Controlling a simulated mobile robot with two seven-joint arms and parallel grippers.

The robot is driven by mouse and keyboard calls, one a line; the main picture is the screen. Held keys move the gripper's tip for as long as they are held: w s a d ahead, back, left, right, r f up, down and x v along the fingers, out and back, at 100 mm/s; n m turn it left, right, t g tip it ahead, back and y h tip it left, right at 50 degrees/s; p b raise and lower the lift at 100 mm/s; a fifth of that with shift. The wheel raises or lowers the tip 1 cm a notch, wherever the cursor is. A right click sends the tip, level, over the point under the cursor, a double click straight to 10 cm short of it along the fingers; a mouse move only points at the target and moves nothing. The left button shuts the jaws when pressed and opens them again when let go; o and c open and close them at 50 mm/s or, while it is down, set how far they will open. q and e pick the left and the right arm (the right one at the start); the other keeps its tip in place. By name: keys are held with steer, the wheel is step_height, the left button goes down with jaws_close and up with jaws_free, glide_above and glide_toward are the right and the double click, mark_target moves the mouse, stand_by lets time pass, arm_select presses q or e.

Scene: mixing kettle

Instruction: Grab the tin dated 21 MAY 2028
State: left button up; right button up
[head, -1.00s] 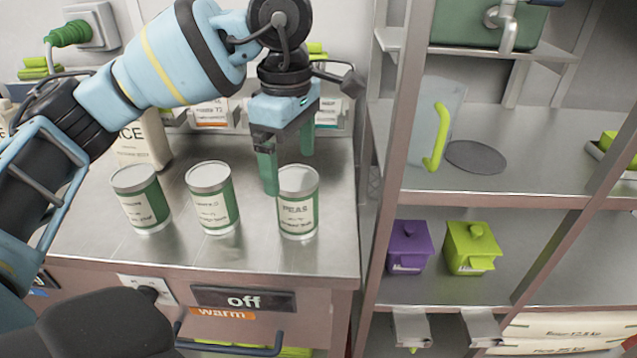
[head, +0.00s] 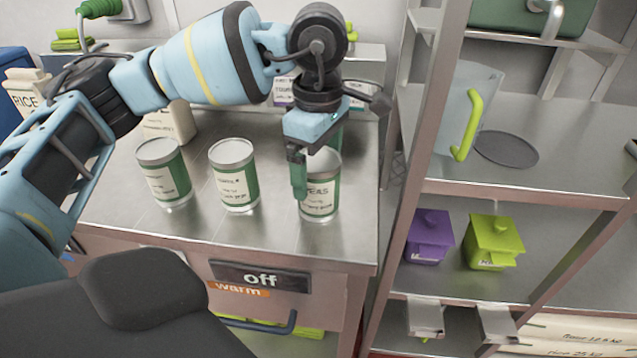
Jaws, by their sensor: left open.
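Three green-and-white tins stand upright in a row on the steel counter: a left tin (head: 164,178), a middle tin (head: 234,180) and a right tin (head: 321,201) labelled PEAS. The date print on all of them is too small to read. My left gripper (head: 317,175) is open and points down at the right tin. One green finger is in front of the tin's left side; the other is behind it, partly hidden by the tin and the gripper. I cannot tell whether the fingers touch it. My right gripper is not in view.
A rice carton (head: 170,125) stands behind the left tin, partly hidden by my arm. A metal shelf post (head: 425,150) rises right of the counter. The shelves hold a clear jug (head: 468,110), a purple canister (head: 429,237) and a lime canister (head: 493,242).

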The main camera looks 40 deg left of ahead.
arm_select(q)
steer(key=shift+f, duration=1.15)
steer(key=c, duration=1.4)
steer(key=shift+r, duration=0.55)
step_height(320, 180, up, 2)
steer(key=shift+r, duration=0.2)
steer(key=s+d, duration=0.2)
steer(key=s, duration=0.3)
steer(key=s+d+r, duration=0.1)
steer(key=s+d, duration=0.1)
steer(key=s, duration=0.3)
steer(key=s+d, duration=0.2)
steer(key=s, duration=0.2)
steer(key=shift+s+r, duration=0.25)
steer(key=shift+s, duration=0.15)
